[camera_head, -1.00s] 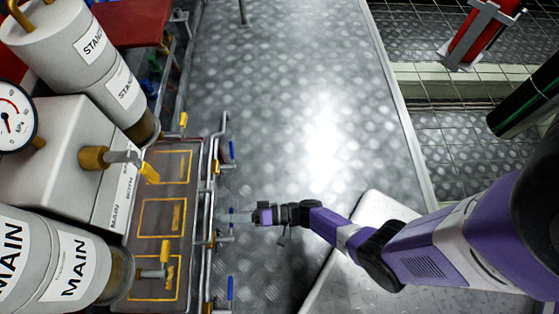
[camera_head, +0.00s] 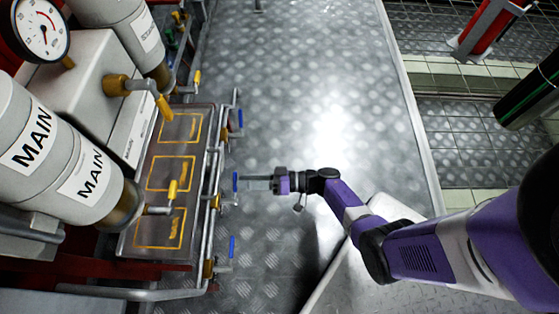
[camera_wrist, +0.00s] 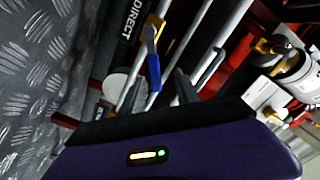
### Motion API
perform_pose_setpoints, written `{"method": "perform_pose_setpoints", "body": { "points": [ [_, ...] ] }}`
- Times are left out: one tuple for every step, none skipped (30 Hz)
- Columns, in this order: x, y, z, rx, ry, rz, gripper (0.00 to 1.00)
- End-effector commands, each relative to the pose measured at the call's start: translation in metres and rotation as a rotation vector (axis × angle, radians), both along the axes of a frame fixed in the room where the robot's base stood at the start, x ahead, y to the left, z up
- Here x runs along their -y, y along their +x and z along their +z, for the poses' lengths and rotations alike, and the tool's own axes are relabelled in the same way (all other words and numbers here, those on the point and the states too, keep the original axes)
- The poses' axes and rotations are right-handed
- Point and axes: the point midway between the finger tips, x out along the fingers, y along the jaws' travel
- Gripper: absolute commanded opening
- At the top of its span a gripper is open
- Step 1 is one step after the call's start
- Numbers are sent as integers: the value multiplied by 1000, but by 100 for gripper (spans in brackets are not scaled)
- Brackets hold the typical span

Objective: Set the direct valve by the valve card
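In the head view, my gripper (camera_head: 246,183) points left at the middle blue lever (camera_head: 236,182) on the pipe rack; this appears to be the same lever. The dark fingers of my gripper (camera_wrist: 158,90) stand apart in the wrist view, with the lever's blue end between or just beyond them. I cannot tell whether they touch it. I cannot make out a valve card.
Other blue levers stand above (camera_head: 240,118) and below (camera_head: 231,247) the middle one. A yellow-outlined panel (camera_head: 160,205) with yellow-handled valves lies left of the rack. Cylinders marked MAIN (camera_head: 75,170) and a gauge (camera_head: 42,28) stand further left. The plate floor (camera_head: 310,90) is clear.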

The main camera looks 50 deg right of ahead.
Motion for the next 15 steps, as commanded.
{"method": "perform_pose_setpoints", "body": {
  "points": [
    [6, -6, 2, 0, 2, -4, 38],
    [9, -11, 2, -1, 2, -5, 38],
    [13, -16, 2, -1, 2, -4, 38],
    [16, -21, 2, 0, 2, -4, 38],
    [20, -25, 2, 0, 1, -5, 38],
    [24, -31, 2, 0, 3, -5, 38],
    [23, -35, 6, 3, -5, -7, 38],
    [20, -37, 14, 15, -23, -15, 38],
    [19, -39, 21, 30, -47, -32, 38],
    [18, -41, 25, 41, -63, -41, 38],
    [18, -42, 30, 51, -79, -53, 38],
    [17, -44, 37, 64, -100, -67, 38],
    [17, -45, 42, 75, -116, -79, 38],
    [16, -47, 47, 84, -131, -89, 38],
    [16, -49, 54, 97, -152, -105, 38]
  ]
}}
